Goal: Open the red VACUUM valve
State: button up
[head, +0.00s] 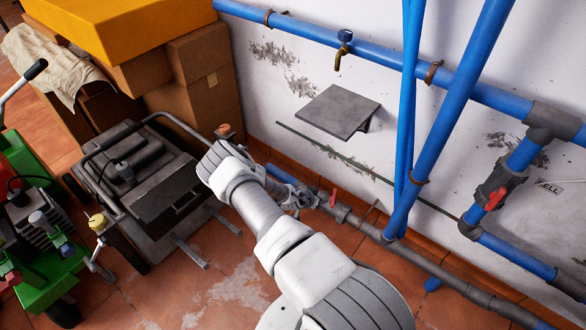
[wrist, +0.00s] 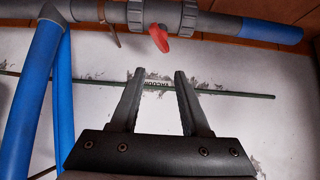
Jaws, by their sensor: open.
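The red valve handle (head: 333,197) sits on a grey valve body (head: 343,212) in the low pipe along the wall. In the wrist view the red handle (wrist: 158,38) lies just beyond the fingertips, slanting across the grey valve body (wrist: 160,15). A small upside-down label (wrist: 157,84), apparently reading VACUUM, shows on the wall between the fingers. My gripper (wrist: 161,72) is open, with nothing between its fingers and a gap to the handle. In the head view my gripper (head: 313,199) is beside the handle, on its left; its fingers are hard to make out.
A second red handle (head: 495,199) is on the right pipe by a label ending in ELL (head: 549,187). Blue upright pipes (head: 405,120) stand right of my gripper. A grey wall shelf (head: 338,110) is above. A generator (head: 140,175) and boxes (head: 205,85) fill the left.

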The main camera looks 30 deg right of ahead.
jog(key=w+a+r+y+p, duration=0.1)
jog(key=w+a+r+p, duration=0.1)
jog(key=r, duration=0.5)
jog(key=w+a+r+y+p, duration=0.1)
jog(key=w+a+r, duration=0.2)
jog(key=r, duration=0.5)
jog(key=shift+w+a+r+y+p, duration=0.15)
jog(key=shift+w+a+y+p, duration=0.2)
jog(key=shift+a, duration=0.45)
